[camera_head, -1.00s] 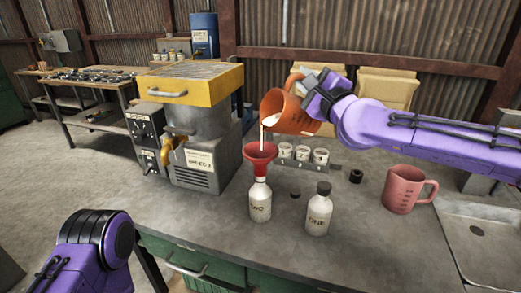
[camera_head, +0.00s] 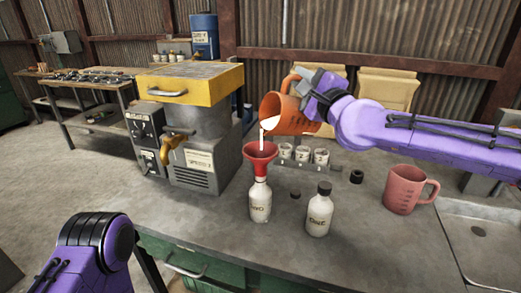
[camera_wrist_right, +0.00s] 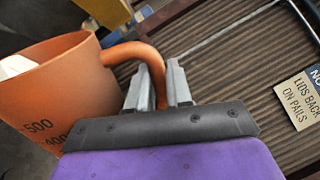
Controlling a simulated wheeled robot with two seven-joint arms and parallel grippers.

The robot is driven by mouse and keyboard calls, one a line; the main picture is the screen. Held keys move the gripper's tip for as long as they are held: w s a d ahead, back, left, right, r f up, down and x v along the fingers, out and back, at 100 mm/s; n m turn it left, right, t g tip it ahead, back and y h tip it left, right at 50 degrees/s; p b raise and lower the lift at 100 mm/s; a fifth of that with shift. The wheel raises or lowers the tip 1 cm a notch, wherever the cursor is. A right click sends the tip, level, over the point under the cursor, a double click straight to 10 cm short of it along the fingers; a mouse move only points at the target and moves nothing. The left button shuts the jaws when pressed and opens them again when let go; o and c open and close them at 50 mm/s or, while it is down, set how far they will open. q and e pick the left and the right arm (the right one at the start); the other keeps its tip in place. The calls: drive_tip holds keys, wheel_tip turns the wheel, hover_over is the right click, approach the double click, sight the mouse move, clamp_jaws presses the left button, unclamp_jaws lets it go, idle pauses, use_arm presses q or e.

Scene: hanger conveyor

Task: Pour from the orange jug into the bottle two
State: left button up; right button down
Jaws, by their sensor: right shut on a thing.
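The orange jug (camera_head: 285,113) is tilted to the left above the bench, and a white stream runs from its lip into the red funnel (camera_head: 261,152). The funnel sits in the mouth of the white bottle (camera_head: 260,200), whose label is hard to read now. My right gripper (camera_head: 312,90) is shut on the jug's handle; in the right wrist view the fingers (camera_wrist_right: 158,88) close around the handle, and white liquid shows inside the jug (camera_wrist_right: 60,90). My left arm shows at the lower left, but its gripper is out of the frame.
A second white bottle (camera_head: 319,210) with a dark cap stands right of the funnel bottle. A pinkish-red jug (camera_head: 408,190) stands at the right near a sink (camera_head: 490,225). Small white cups (camera_head: 303,155) and dark caps (camera_head: 356,176) are behind. A yellow-topped machine (camera_head: 190,85) stands at the left.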

drive_tip(key=shift+s+a+n, duration=0.2)
drive_tip(key=shift+a+n, duration=0.1)
drive_tip(key=shift+n, duration=0.1)
idle(0.4)
drive_tip(key=shift+s+a+n+y+b, duration=0.1)
drive_tip(key=shift+a+n+y+b, duration=0.1)
drive_tip(key=shift+n+y+b, duration=0.15)
drive_tip(key=shift+f, duration=0.1)
drive_tip(key=shift+s+a+n, duration=0.1)
drive_tip(key=shift+a+n, duration=0.15)
drive_tip(key=d+m, duration=0.1)
drive_tip(key=m, duration=0.1)
drive_tip(key=w+d+m+h, duration=0.1)
drive_tip(key=m, duration=0.1)
drive_tip(key=w+d+m+p, duration=0.1)
drive_tip(key=d, duration=0.1)
drive_tip(key=shift+r+m+h, duration=0.25)
drive_tip(key=shift+m, duration=0.15)
drive_tip(key=shift+a+f, duration=0.1)
